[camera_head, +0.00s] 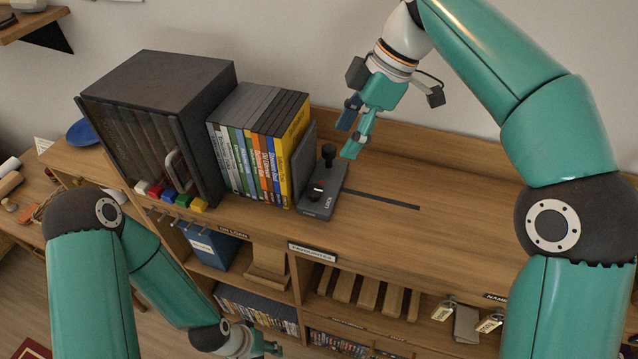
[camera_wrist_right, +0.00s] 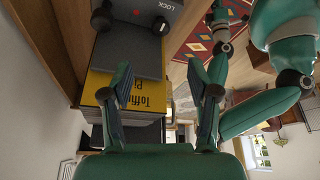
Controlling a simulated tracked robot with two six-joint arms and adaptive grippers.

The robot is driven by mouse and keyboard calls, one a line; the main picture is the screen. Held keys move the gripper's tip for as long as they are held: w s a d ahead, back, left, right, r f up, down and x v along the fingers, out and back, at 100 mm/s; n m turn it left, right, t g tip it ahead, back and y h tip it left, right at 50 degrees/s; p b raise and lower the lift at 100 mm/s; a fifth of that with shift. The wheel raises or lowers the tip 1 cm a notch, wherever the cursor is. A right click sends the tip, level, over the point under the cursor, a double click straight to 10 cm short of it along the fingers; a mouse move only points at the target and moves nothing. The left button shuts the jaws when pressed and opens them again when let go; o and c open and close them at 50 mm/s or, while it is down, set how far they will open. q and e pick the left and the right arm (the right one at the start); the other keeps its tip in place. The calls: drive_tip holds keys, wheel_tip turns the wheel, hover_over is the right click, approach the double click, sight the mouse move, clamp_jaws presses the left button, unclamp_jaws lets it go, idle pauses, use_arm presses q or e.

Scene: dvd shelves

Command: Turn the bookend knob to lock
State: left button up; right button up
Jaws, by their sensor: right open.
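The dark grey bookend (camera_head: 306,155) stands upright against the right end of the DVD row. Its flat base (camera_head: 325,207) is marked LOCK. A tall black knob (camera_head: 328,152) rises at the back of the base, and a lower black knob (camera_head: 317,194) with a red mark beside it sits nearer the front. In the right wrist view the base (camera_wrist_right: 135,45) and black knobs show at the top edge. My right gripper (camera_head: 350,137) is open and empty, above and just right of the tall knob, apart from it. My left gripper (camera_head: 268,348) is low in front of the shelves, its fingers small and partly cut off.
Several DVD cases (camera_head: 255,140) stand left of the bookend, a yellow one (camera_head: 296,145) touching it. A dark box (camera_head: 155,100) stands further left, with coloured blocks (camera_head: 170,195) before it. A dark slot (camera_head: 385,199) runs right from the bookend; the tabletop there is clear.

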sight(317, 189)
drive_tip(key=b+x, duration=0.1)
drive_tip(key=x, duration=1.2)
drive_tip(key=shift+d+f, duration=0.1)
drive_tip(key=shift+f, duration=0.05)
drive_tip(key=shift+c, duration=0.2)
clamp_jaws()
drive_tip(key=shift+b, duration=0.3)
